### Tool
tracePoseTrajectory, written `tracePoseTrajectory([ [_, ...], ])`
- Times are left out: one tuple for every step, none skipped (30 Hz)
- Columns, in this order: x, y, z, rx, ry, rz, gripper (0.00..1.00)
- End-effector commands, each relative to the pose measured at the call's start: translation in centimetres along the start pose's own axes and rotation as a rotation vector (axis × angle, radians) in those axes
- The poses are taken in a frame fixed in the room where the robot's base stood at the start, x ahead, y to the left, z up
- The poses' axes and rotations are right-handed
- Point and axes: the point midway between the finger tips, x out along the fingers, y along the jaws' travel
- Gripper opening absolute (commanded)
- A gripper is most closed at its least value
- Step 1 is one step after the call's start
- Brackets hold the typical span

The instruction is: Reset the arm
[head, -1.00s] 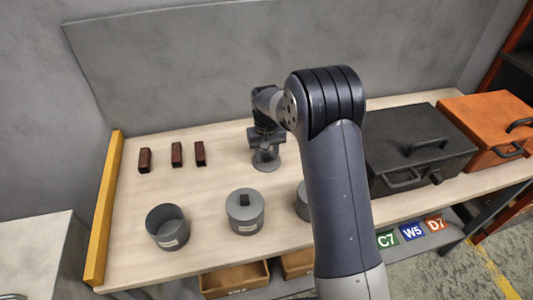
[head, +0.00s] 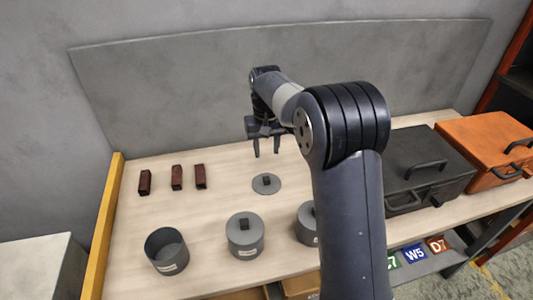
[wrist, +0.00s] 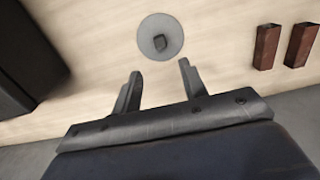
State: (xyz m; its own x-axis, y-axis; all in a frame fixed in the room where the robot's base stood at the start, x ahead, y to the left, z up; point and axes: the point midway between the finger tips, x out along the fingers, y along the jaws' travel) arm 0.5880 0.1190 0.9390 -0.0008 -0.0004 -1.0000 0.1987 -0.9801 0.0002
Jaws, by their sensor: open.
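My gripper (head: 267,150) is open and empty, raised above the wooden bench top. Its two fingers point down, apart from everything. In the wrist view the open fingers (wrist: 158,88) also show with nothing between them. A round grey lid (head: 266,184) with a dark square knob lies flat on the bench below the gripper; it also shows in the wrist view (wrist: 160,37), just beyond the fingertips.
An open grey pot (head: 166,250) and two lidded pots (head: 245,236), (head: 308,224) stand along the front. A black case (head: 420,163) and an orange case (head: 487,150) stand at the right. A yellow edge strip (head: 103,225) bounds the left side.

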Motion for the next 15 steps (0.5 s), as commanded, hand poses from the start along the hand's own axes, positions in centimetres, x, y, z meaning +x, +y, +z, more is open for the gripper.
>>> tracePoseTrajectory([
  [0.0, 0.0, 0.0, 0.0, 0.0, 0.0, 0.41],
  [0.0, 0.0, 0.0, 0.0, 0.0, 0.0, 0.41],
  [0.0, 0.0, 0.0, 0.0, 0.0, 0.0, 0.41],
  [0.0, 0.0, 0.0, 0.0, 0.0, 0.0, 0.41],
  [0.0, 0.0, 0.0, 0.0, 0.0, 0.0, 0.41],
  [0.0, 0.0, 0.0, 0.0, 0.001, 0.0, 0.41],
  [0.0, 0.0, 0.0, 0.0, 0.001, 0.0, 0.41],
  [0.0, 0.0, 0.0, 0.0, 0.0, 0.0, 0.41],
  [0.1, 0.0, 0.0, 0.0, 0.0, 0.0, 0.41],
  [0.3, 0.0, 0.0, 0.0, 0.0, 0.0, 0.41],
  [0.5, 0.0, 0.0, 0.0, 0.0, 0.0, 0.41],
  [0.8, 0.0, 0.0, 0.0, 0.0, 0.0, 0.41],
  [1.1, 0.0, 0.0, 0.0, 0.0, 0.0, 0.41],
  [1.5, 0.0, 0.0, 0.0, -0.001, 0.0, 0.41],
  [2.1, 0.0, 0.0, 0.0, -0.002, 0.0, 0.41],
])
